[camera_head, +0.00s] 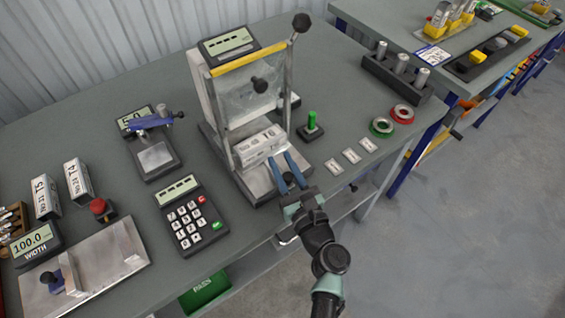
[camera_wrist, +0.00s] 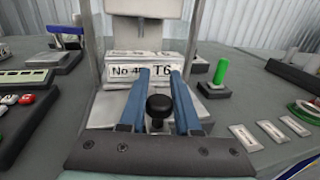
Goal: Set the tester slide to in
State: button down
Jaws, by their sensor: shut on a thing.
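The tester (camera_head: 228,92) is an upright frame with a clear panel, a yellow bar and a display on top. Its metal slide plate (camera_head: 258,182) extends at the front of its base, towards my gripper. A white block marked T6 (camera_wrist: 133,73) lies on the plate by the frame's posts; it also shows in the head view (camera_head: 262,143). My gripper (camera_head: 283,165) has its two blue fingers on either side of the slide's black knob (camera_wrist: 159,106), shut on it. The fingertips reach up to the block's front in the wrist view; whether they touch it is unclear.
A green switch (camera_head: 311,123) stands right of the tester, with white labels (camera_head: 351,156) and coloured rings (camera_head: 382,126) beyond. A keypad (camera_head: 190,214) lies to the left. A black rack of metal cylinders (camera_head: 398,75) is at the back right.

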aim_at(269, 146)
dwell(0.8)
jog(key=w+a, duration=0.1)
jog(key=w+a+b, duration=0.1)
jog(key=w, duration=0.1)
jog(key=shift+w, duration=0.25)
jog(key=c, duration=0.6)
grip_release()
jog(key=shift+s, duration=0.15)
jog(key=b+v, duration=0.1)
jog(key=v, duration=1.2)
